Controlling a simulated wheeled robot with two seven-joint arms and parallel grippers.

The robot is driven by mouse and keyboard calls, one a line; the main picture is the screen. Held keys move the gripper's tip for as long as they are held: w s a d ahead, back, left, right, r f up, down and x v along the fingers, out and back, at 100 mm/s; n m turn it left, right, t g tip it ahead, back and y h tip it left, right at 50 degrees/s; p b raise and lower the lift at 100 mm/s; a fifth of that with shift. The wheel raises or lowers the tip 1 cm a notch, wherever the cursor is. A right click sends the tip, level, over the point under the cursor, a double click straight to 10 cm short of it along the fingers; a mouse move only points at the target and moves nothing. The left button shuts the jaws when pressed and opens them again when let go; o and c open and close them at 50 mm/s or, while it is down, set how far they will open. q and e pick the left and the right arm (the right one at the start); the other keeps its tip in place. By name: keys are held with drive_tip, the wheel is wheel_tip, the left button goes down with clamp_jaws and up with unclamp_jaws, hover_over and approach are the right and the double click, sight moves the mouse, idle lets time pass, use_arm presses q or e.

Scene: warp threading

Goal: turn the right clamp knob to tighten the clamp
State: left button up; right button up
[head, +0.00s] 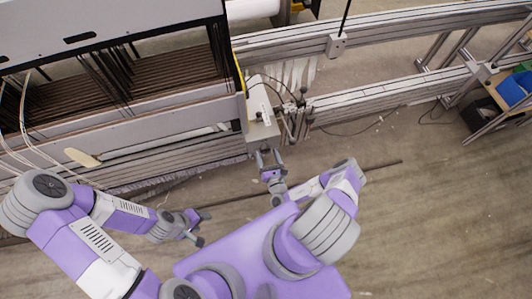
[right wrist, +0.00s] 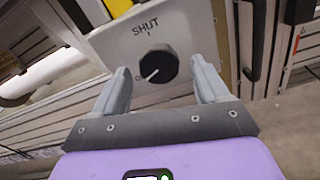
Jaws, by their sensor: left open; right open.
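The clamp knob (right wrist: 158,64) is round and black, on a light grey panel (right wrist: 105,45) in the right wrist view. The word SHUT and a small tick are printed above it. The knob's white pointer line is aimed down and left, toward a small O mark. My right gripper (right wrist: 160,72) is open, its two fingers either side of the knob's lower part; I cannot tell whether they touch it. In the head view my right gripper (head: 267,159) is at the front of the grey clamp box (head: 262,132); the knob is hidden there. My left gripper (head: 203,228) is open and empty, over the floor.
The loom (head: 120,125) with its dark warp threads fills the upper left. Metal rails (head: 390,95) run to the right from the clamp box. Cables and levers (head: 298,115) are right beside the box. A shelf with coloured bins (head: 512,92) stands far right. Open floor (head: 430,220) lies at lower right.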

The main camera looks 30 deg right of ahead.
drive_tip(key=shift+x, duration=0.95)
drive_tip(key=shift+c, duration=0.5)
drive_tip(key=c, duration=1)
drive_tip(key=shift+o, duration=0.2)
